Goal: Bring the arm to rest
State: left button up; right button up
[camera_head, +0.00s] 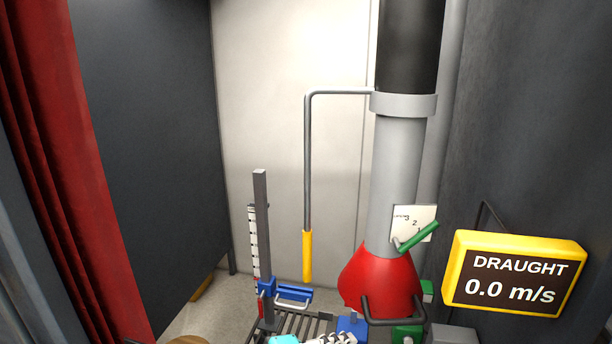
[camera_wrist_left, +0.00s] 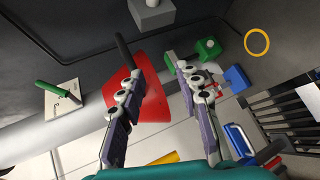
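My left gripper shows in the left wrist view (camera_wrist_left: 158,80) with its two fingers spread apart. Nothing is held between them; the red hood (camera_wrist_left: 150,95) shows behind the gap. In the head view only a teal piece and pale finger joints of my left gripper (camera_head: 340,338) show at the bottom edge, just below the blue block (camera_head: 352,326). The red hood (camera_head: 382,282) stands above and to the right of it, with a dark bar handle (camera_head: 393,321) at its lower front. Whether a finger touches that handle is unclear. My right gripper is not in view.
A grey duct (camera_head: 398,175) rises from the hood, with a green lever (camera_head: 418,237) beside it. A yellow-handled hanging rod (camera_head: 307,256) and an upright scale post (camera_head: 262,215) stand left. A yellow display (camera_head: 514,273) reads DRAUGHT 0.0 m/s. A red curtain (camera_head: 70,170) hangs far left.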

pick_arm(q)
jog(key=s+a+f+m+y, duration=0.2)
jog(key=s+a+f+y, duration=0.15)
jog(key=a, duration=0.45)
jog(key=s+a+f+m+y, duration=0.1)
jog(key=s+a+f+y, duration=0.1)
jog(key=a+f+y, duration=0.45)
jog(key=s+a+f+m+y, duration=0.1)
jog(key=s+a+m+y, duration=0.15)
jog(key=a, duration=0.75)
notch_tip(320, 180, down, 14)
jog(key=b, duration=1.5)
jog(key=shift+f+t, duration=0.25)
jog(key=shift+t, duration=0.15)
jog(key=shift+s, duration=0.1)
